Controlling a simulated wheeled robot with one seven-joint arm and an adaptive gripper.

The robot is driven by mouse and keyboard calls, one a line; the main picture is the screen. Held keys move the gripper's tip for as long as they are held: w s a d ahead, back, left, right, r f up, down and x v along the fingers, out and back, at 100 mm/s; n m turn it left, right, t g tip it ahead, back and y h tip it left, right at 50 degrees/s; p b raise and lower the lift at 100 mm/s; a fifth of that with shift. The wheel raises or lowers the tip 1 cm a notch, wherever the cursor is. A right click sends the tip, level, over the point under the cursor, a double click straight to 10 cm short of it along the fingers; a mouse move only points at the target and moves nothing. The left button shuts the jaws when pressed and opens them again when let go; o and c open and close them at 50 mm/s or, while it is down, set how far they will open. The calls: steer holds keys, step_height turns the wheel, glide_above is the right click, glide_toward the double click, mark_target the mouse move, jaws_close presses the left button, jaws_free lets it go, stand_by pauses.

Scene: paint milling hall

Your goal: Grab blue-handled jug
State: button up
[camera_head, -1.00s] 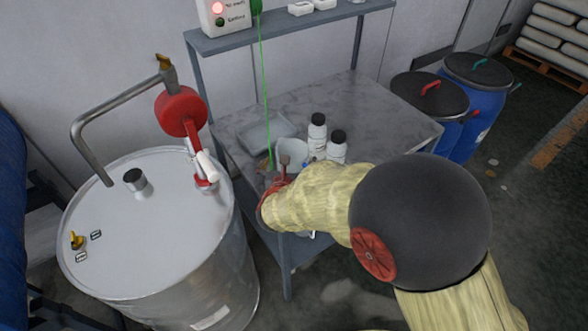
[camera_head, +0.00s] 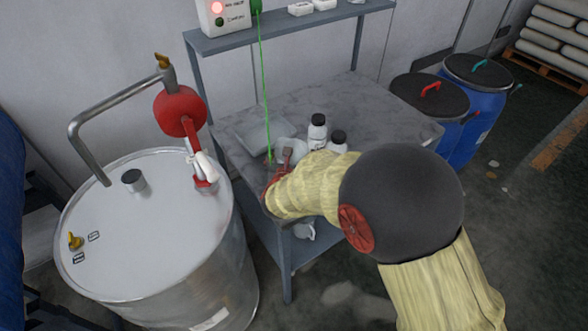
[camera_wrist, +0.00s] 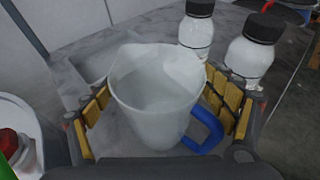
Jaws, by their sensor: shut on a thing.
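The jug (camera_wrist: 150,112) is white and translucent, with a spout and a blue handle (camera_wrist: 207,132) on its lower right side in the wrist view. My gripper (camera_wrist: 160,92) is shut on the jug's body, with yellow-padded fingers on its left and right sides. The handle is beside the right finger. In the head view the jug (camera_head: 291,147) is at the front left part of the grey table, and my gripper (camera_head: 276,176) and forearm hide most of it. I cannot tell whether its base touches the table.
Two white bottles with black caps (camera_head: 317,132) stand close right of the jug. A shallow tray (camera_head: 250,137) lies behind it. A steel drum (camera_head: 130,235) with a red pump (camera_head: 180,111) stands left. A green line (camera_head: 264,90) hangs near the gripper. Blue drums (camera_head: 482,125) stand right.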

steer(key=shift+f, duration=0.1)
steer(key=c, duration=0.9)
